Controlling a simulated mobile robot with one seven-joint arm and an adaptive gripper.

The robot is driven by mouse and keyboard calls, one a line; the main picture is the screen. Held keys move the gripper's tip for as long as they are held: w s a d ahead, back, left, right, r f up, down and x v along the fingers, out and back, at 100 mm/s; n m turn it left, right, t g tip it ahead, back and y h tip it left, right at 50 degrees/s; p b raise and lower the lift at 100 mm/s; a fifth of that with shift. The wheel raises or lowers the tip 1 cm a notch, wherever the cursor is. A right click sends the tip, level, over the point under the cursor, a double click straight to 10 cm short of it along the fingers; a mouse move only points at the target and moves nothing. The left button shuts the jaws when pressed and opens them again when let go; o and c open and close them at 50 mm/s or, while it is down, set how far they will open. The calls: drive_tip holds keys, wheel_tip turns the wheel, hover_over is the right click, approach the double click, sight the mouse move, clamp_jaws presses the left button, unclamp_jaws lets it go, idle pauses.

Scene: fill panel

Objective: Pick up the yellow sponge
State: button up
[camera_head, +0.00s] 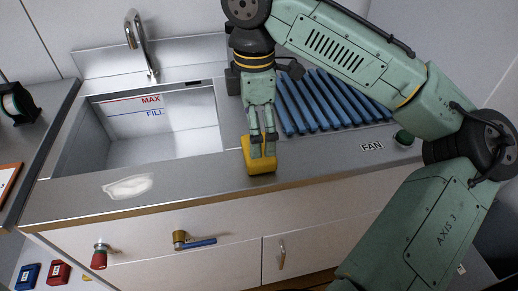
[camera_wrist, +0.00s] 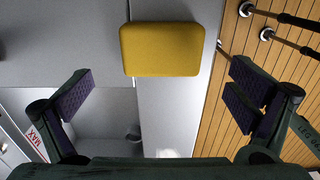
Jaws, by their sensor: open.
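The yellow sponge (camera_head: 261,168) lies on the grey metal counter strip in front of the sink, near the counter's front edge. In the wrist view the sponge (camera_wrist: 162,50) is whole and at the top middle. My gripper (camera_head: 263,147) points down over the sponge and hides part of it in the head view. In the wrist view my gripper (camera_wrist: 162,95) has its fingers wide apart, one at each side, with nothing between the pads. The sponge appears above the line between the fingertips. The exact height gap cannot be told.
The sink (camera_head: 160,130), marked MAX and FILL, lies behind left, with a tap (camera_head: 141,45). A blue ribbed rack (camera_head: 325,102) is behind right, near a green FAN knob (camera_head: 404,138). A white patch (camera_head: 128,187) lies left on the counter. A blue-handled valve (camera_head: 195,242) sits below.

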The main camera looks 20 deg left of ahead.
sight(264, 165)
drive_tip(key=f, duration=0.3)
drive_tip(key=f+p, duration=0.1)
drive_tip(key=f, duration=0.1)
drive_tip(key=shift+d+f, duration=0.3)
drive_tip(key=shift+f, duration=0.05)
drive_tip(key=c, duration=1)
